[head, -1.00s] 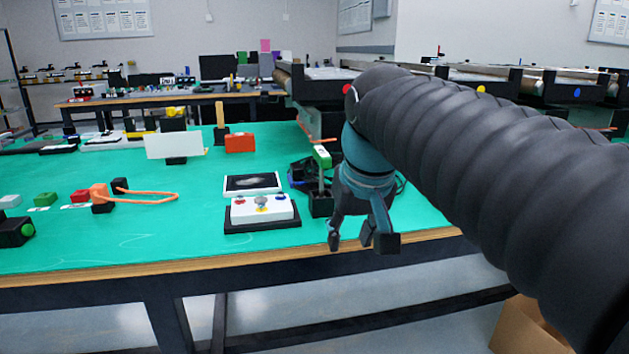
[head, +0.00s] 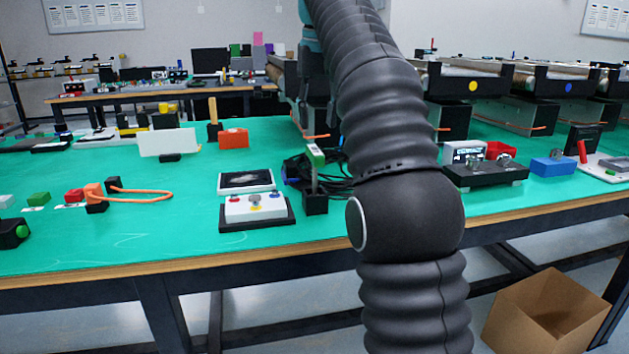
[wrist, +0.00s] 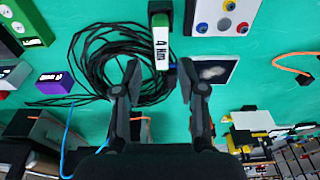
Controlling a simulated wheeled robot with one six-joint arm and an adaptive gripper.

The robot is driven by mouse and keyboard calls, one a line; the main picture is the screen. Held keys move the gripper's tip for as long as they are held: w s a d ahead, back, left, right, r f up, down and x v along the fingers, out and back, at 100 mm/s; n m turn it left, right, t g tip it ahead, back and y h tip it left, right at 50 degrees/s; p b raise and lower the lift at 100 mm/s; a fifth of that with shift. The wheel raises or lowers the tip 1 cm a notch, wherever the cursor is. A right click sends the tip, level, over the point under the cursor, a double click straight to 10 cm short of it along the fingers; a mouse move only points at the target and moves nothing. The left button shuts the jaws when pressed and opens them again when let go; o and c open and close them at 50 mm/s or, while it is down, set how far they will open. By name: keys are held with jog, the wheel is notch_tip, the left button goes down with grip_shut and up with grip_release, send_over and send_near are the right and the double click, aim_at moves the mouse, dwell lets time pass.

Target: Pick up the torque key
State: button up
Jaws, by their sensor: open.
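The torque key, a green and white piece, stands upright in a black holder near the front of the green table in the head view (head: 316,156). In the wrist view, the torque key (wrist: 161,43) shows its white face marked "4 Nm", just beyond the fingertips. My gripper (wrist: 159,72) is open and empty, with its two fingers to either side of the line towards the key. It is not touching the key as far as I can see. In the head view, my arm hides much of the area right of the key.
A coil of black cable (wrist: 92,62) lies beside the key. A white button box (head: 255,208) and a dark-screened panel (head: 246,182) stand left of it. An orange cable loop (head: 150,194) lies further left. A cardboard box (head: 546,312) is on the floor at right.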

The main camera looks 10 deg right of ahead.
aim_at(314, 181)
jog(key=shift+w+a+f, duration=0.1)
jog(key=shift+w+f, duration=0.25)
jog(key=shift+f, duration=1.9)
jog(key=shift+w+d+f, duration=0.1)
jog(key=shift+w+f, duration=0.3)
jog(key=shift+f, duration=1.8)
jog(key=shift+w+a+f, duration=0.1)
jog(key=shift+w+f, duration=0.25)
jog(key=shift+f, duration=1.9)
grip_shut()
